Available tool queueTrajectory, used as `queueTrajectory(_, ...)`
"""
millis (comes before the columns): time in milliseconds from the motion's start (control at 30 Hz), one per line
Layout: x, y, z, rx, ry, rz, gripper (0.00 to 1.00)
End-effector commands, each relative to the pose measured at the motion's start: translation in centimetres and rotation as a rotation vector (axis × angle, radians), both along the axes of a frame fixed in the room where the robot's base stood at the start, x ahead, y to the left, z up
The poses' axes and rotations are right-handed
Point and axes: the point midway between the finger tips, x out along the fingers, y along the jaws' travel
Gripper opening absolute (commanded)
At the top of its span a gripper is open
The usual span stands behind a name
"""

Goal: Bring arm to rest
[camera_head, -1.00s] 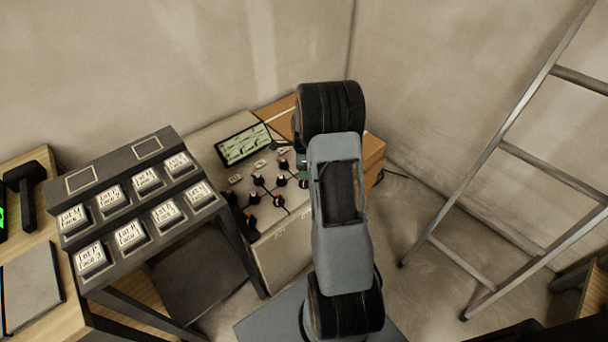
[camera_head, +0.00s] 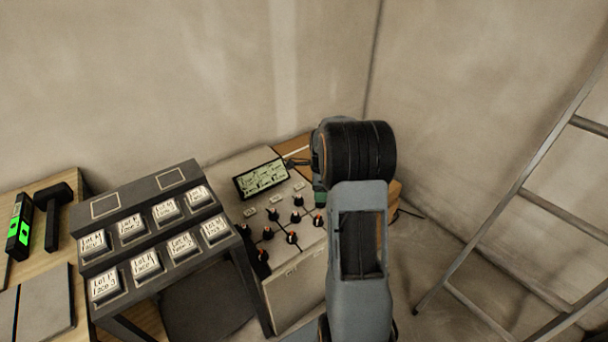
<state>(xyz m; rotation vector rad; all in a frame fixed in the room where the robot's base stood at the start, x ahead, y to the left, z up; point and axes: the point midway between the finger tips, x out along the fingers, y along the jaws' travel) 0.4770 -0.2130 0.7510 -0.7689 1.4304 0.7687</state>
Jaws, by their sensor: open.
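My arm (camera_head: 358,250) stands upright right of centre, grey with a thick black joint (camera_head: 360,152) at its top. My gripper does not show; the arm's own links may hide it. The arm stands in front of a control box with knobs (camera_head: 290,236) and a small lit screen (camera_head: 262,179), and covers the box's right part. I cannot tell whether the arm touches the box.
A dark stepped rack (camera_head: 150,190) holds several labelled blocks (camera_head: 147,264). Left of it, a wooden table (camera_head: 56,262) bears a green-lit level (camera_head: 19,226), a black mallet (camera_head: 52,215) and grey tiles (camera_head: 46,300). A ladder (camera_head: 503,216) leans at the right. Bare floor (camera_head: 425,240) lies between.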

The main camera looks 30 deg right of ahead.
Motion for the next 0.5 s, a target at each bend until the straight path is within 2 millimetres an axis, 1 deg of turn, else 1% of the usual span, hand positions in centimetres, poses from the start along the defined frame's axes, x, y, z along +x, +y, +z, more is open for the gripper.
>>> queueTrajectory(167, 0.0, 0.0, 0.0, 0.000, 0.000, 0.001, 0.58)
queueTrajectory(267, 0.0, 0.0, 0.0, 0.000, 0.000, 0.035, 0.58)
queueTrajectory(367, 0.0, 0.0, -0.1, 0.000, 0.000, 0.152, 0.58)
queueTrajectory(400, -0.2, 0.1, -0.2, 0.003, 0.005, 0.225, 0.58)
queueTrajectory(467, -1.1, 0.6, -1.0, 0.021, 0.026, 0.357, 0.58)
queueTrajectory(500, -1.9, 1.0, -1.4, 0.034, 0.040, 0.457, 0.58)
